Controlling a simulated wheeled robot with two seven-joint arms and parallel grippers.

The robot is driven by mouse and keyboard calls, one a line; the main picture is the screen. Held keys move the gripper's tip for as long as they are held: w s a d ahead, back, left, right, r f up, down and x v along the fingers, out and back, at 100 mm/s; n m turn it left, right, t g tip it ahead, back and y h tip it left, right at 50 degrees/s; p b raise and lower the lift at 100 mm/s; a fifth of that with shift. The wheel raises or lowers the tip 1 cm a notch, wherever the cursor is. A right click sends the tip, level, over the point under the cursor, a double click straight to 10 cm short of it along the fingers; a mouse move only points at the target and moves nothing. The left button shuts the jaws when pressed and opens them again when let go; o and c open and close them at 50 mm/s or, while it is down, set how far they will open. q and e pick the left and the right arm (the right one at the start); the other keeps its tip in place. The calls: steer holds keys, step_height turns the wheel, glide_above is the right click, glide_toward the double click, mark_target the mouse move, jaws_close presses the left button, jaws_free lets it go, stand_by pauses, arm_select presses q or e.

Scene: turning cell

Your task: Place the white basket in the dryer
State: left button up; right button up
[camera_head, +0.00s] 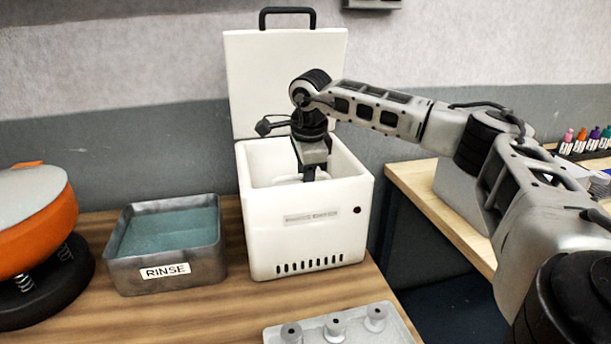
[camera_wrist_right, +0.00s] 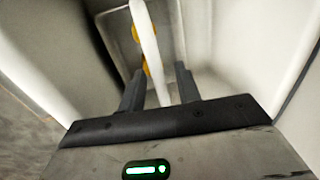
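The dryer (camera_head: 308,238) is a white box with its lid (camera_head: 262,85) standing open. My right arm reaches over it from the right, and my right gripper (camera_head: 309,174) points down inside. In the right wrist view the white basket (camera_wrist_right: 112,22) sits low between the dryer walls, with yellow-orange pieces (camera_wrist_right: 137,33) in it. Its white handle (camera_wrist_right: 146,35) passes between the two fingers of my right gripper (camera_wrist_right: 163,72). The fingers look spread, with a gap beside the handle. In the head view the dryer's front wall hides most of the basket. My left gripper is out of view.
A metal rinse tray (camera_head: 165,278) with bluish liquid stands left of the dryer. An orange round machine (camera_head: 40,230) is at the far left. A pale holder (camera_head: 350,335) with pegs lies in front. A second table (camera_head: 435,210) is at the right.

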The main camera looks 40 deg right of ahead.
steer(key=shift+r, duration=0.1)
steer(key=v, duration=1.2)
steer(key=shift+b, duration=0.4)
